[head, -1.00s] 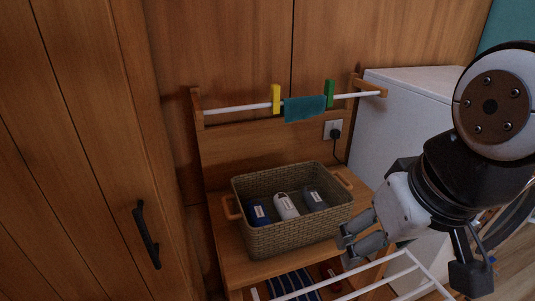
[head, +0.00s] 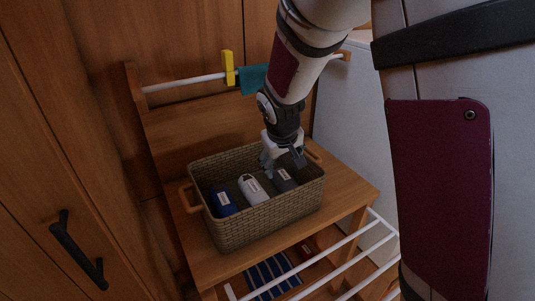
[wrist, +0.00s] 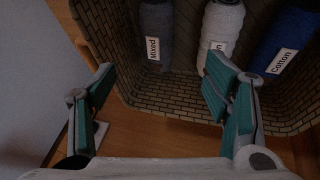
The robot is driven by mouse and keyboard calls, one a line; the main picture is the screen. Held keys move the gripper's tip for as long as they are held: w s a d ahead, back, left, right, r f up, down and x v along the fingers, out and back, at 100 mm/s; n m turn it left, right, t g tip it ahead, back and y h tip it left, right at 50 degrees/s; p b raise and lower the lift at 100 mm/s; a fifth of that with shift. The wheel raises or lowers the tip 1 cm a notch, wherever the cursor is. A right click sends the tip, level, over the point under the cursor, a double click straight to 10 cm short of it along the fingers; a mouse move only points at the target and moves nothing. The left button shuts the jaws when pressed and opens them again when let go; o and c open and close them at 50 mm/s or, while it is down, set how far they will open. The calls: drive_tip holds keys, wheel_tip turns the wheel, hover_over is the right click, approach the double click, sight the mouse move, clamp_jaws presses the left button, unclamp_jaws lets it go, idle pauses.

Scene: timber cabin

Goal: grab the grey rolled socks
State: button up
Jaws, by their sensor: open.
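The grey rolled socks (head: 286,180), with a white label, lie at the right inside the wicker basket (head: 272,220). In the wrist view the grey roll (wrist: 157,30) is at the top, its label reading "Mixed". My gripper (head: 283,164) is above the basket, close to the grey roll, and partly covers it in the head view. In the wrist view my gripper (wrist: 158,68) is open and empty; the grey roll lies beyond the gap between its fingertips. The basket wall (wrist: 165,100) shows between the fingers.
A white roll (head: 250,188) lies beside the grey one, and a blue roll (head: 223,202) at the left. The basket stands on a wooden bench (head: 345,188). White rails (head: 345,243) run in front. A rail behind holds a yellow clip (head: 228,68) and teal cloth (head: 254,79).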

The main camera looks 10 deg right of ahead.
sight(282, 176)
drive_tip(key=x, duration=0.3)
drive_tip(key=w+b+x, duration=0.1)
drive_tip(key=x, duration=0.7)
drive_tip(key=shift+w+r, duration=0.1)
drive_tip(key=shift+w, duration=0.15)
drive_tip(key=shift+n, duration=0.3)
drive_tip(key=shift+w+b+x, duration=0.25)
drive_tip(key=shift+b+x, duration=0.2)
drive_tip(key=shift+x, duration=2.1)
drive_tip(key=shift+r, duration=0.1)
drive_tip(key=c, duration=1.3)
